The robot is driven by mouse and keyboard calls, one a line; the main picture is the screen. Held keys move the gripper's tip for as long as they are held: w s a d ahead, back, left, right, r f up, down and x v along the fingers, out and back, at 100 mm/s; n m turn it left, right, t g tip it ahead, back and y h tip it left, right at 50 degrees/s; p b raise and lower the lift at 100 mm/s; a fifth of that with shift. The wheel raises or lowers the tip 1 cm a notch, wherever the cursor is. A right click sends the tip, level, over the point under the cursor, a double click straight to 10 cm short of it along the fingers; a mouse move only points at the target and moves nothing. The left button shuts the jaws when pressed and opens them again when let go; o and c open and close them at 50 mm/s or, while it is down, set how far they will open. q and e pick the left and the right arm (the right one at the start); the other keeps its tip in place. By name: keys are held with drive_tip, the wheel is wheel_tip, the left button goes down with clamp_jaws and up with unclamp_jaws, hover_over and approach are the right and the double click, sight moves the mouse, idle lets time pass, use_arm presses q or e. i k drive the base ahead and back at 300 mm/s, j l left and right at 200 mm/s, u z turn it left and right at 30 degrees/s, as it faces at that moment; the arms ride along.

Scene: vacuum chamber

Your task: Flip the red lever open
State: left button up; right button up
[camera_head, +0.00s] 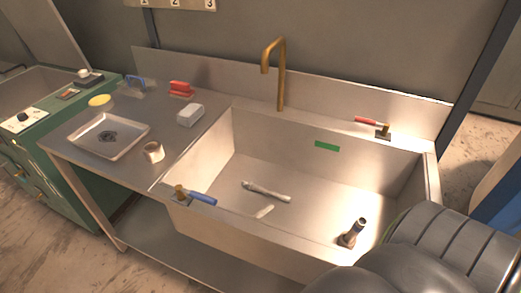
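The red lever (367,120) is on the back right rim of the sink, on a small brass valve with a dark base. Its red handle points left, roughly along the rim. A large grey rounded part of my own body fills the lower right corner. Neither of my grippers shows in the head view, and nothing touches the red lever.
A brass faucet (281,75) stands behind. A blue-handled valve (200,197) sits on the front rim. The left counter holds a tray (78,145) and small items.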

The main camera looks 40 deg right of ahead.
sight(383, 132)
drive_tip(key=z, duration=2.05)
